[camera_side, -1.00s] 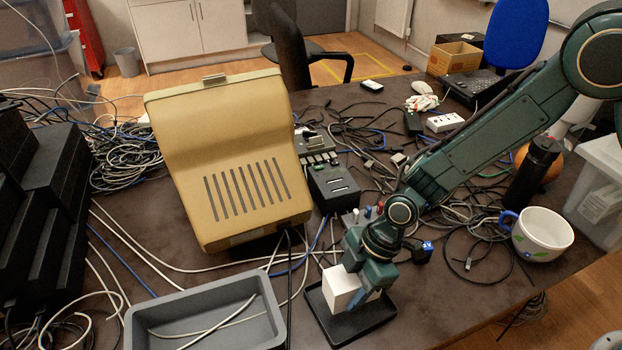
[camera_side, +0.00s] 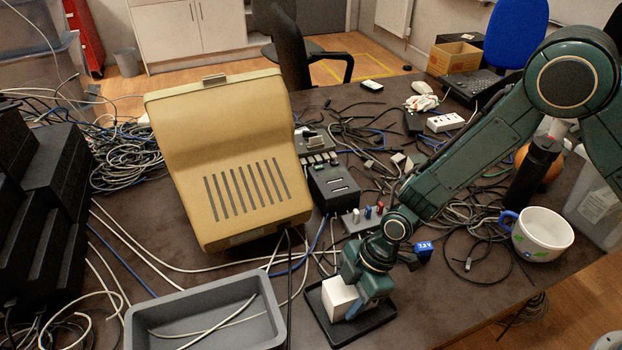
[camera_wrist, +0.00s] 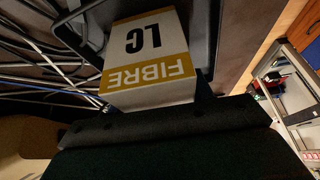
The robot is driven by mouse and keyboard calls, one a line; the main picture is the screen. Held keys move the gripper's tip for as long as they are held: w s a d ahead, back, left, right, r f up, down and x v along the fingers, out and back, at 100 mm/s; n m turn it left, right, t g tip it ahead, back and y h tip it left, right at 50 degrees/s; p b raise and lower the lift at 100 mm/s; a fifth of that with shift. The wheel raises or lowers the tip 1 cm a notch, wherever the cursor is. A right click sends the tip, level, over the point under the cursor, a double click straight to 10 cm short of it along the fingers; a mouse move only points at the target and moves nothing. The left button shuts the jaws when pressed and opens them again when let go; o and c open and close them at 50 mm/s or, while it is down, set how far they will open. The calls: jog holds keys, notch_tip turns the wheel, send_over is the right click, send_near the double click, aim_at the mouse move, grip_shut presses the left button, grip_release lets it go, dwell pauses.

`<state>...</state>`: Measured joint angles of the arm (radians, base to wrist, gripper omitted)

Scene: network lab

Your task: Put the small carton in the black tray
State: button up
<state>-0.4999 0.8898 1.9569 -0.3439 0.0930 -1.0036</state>
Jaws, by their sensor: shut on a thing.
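The small carton (camera_side: 339,297) is a white box held at the black tray (camera_side: 377,322), inside its outline in the side view. In the wrist view the carton (camera_wrist: 150,50) shows a white and yellow label reading FIBRE and LC. My gripper (camera_side: 352,302) is shut on the carton, pointing down. The carton is very low over the tray floor; I cannot tell whether it touches. The gripper hides part of the carton and the tray's back right part.
A grey bin (camera_side: 205,312) with a cable in it stands to the left of the tray. A beige terminal (camera_side: 228,165) stands behind. A white mug (camera_side: 543,233) and loose cables (camera_side: 470,240) lie to the right. The desk's front edge is close to the tray.

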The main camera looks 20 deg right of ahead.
jog(key=shift+f, duration=0.1)
jog(key=o, duration=1.1)
jog(key=shift+r, duration=0.2)
jog(key=shift+v, duration=6)
jog(key=shift+d, duration=0.1)
